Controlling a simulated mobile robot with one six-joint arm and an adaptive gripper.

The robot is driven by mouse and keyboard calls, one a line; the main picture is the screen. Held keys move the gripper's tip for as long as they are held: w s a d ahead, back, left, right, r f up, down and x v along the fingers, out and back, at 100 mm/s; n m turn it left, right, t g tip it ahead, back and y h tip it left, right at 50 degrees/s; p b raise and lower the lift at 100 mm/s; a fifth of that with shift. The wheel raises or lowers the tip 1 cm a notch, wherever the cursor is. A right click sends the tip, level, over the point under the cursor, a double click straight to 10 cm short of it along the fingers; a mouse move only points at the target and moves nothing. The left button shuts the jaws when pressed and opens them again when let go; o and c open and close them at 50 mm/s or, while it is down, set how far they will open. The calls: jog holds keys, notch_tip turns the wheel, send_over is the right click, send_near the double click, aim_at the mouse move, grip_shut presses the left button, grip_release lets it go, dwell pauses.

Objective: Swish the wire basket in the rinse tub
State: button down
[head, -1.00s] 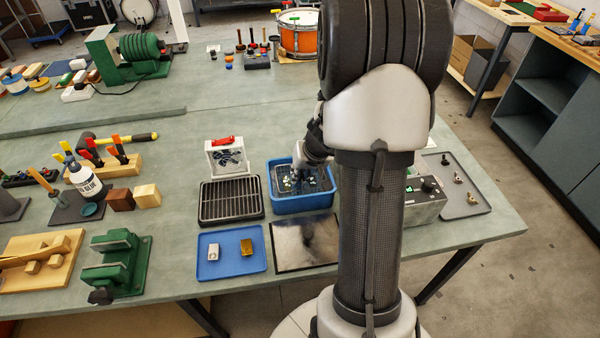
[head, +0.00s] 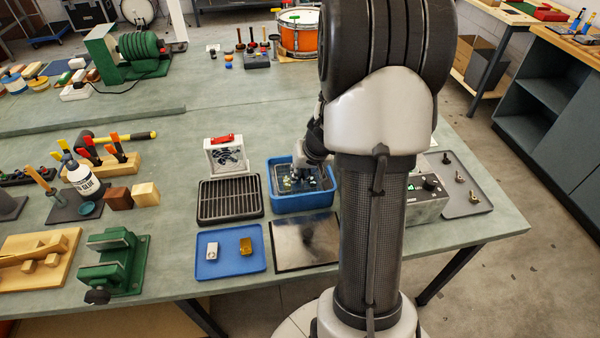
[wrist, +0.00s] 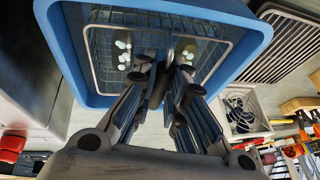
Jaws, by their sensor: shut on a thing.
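The blue rinse tub (head: 301,203) stands on the bench, left of my arm in the head view. It fills the top of the wrist view (wrist: 245,17). The wire basket (wrist: 213,22) is inside the tub, with small pale and greenish pieces in it. My gripper (wrist: 168,72) is shut on the basket's upright middle part, and its fingers reach into the tub. Whether the basket touches the tub floor I cannot tell.
A black drain rack (head: 230,200) stands just left of the tub. A white box with a red handle (head: 224,154) is behind it. In front are a blue tray (head: 231,264) with two small blocks and a dark flat plate (head: 305,242). A grey control box (head: 427,205) stands to the right.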

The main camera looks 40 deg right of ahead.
jog(key=shift+r, duration=0.45)
jog(key=shift+f, duration=0.1)
jog(key=shift+f+b, duration=1.15)
jog(key=shift+r, duration=0.1)
jog(key=shift+r, duration=0.15)
jog(key=shift+r+p, duration=0.9)
jog(key=shift+r, duration=0.1)
jog(key=shift+f, duration=0.1)
